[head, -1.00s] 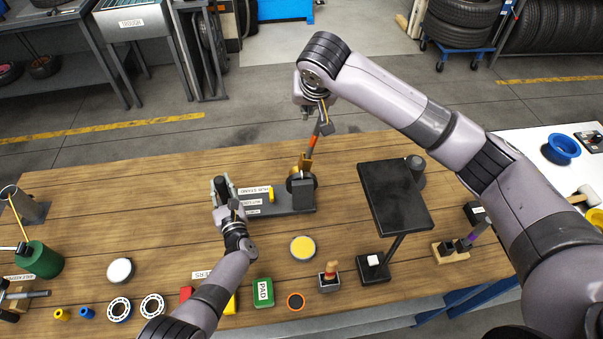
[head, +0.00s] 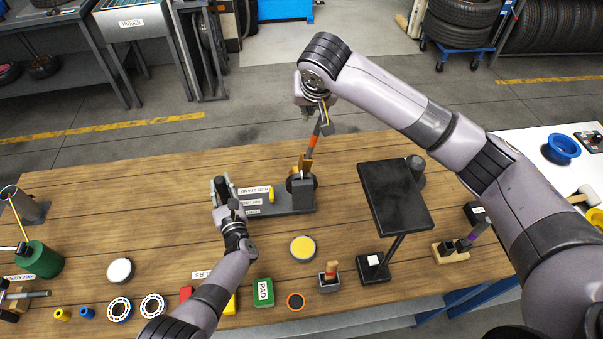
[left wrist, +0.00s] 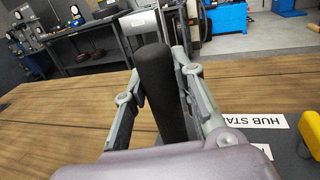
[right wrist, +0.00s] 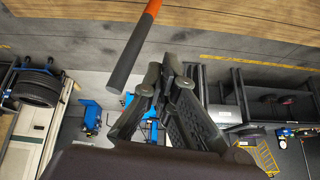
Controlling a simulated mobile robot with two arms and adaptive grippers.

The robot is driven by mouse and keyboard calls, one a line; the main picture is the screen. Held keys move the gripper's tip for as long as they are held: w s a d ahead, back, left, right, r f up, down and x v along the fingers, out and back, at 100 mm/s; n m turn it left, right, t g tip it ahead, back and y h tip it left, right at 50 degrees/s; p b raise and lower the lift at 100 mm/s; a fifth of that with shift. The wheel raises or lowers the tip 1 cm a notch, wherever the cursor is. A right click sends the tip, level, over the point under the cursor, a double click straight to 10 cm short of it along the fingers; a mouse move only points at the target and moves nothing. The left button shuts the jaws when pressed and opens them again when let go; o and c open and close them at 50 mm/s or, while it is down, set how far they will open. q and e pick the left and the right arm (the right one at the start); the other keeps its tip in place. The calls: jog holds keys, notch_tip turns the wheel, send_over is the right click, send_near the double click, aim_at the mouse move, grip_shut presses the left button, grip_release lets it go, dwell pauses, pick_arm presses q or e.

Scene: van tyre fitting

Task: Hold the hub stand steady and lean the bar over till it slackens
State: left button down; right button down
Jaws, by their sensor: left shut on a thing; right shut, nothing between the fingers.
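The hub stand (head: 285,203) is a dark plate with white labels, lying on the wooden bench. Its black upright grip (left wrist: 158,85) stands between the fingers of my left gripper (head: 222,188), which is shut on it. The bar (head: 309,150) rises from the block at the stand's right end and tilts a little to the right. It has an orange band and a dark end. The right wrist view shows the bar's dark end (right wrist: 130,55) beside my right gripper (right wrist: 165,85). That gripper is shut and empty; I cannot tell whether it touches the bar.
A black tilted panel (head: 395,195) on a post stands right of the hub stand. A yellow disc (head: 303,249), a green pad (head: 263,292) and several small parts lie along the near side.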

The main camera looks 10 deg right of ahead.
aim_at(327, 110)
jog(key=shift+d, duration=0.15)
dwell(0.3)
jog(key=shift+d+f, duration=0.25)
jog(key=shift+d, duration=0.6)
jog(key=shift+d, duration=0.1)
jog(key=shift+s+d+f, duration=0.1)
jog(key=shift+d+f, duration=0.05)
jog(key=shift+d, duration=0.35)
jog(key=shift+d+f, duration=0.15)
jog(key=shift+d, duration=0.4)
jog(key=shift+d+f, duration=0.35)
jog(key=shift+d, duration=0.6)
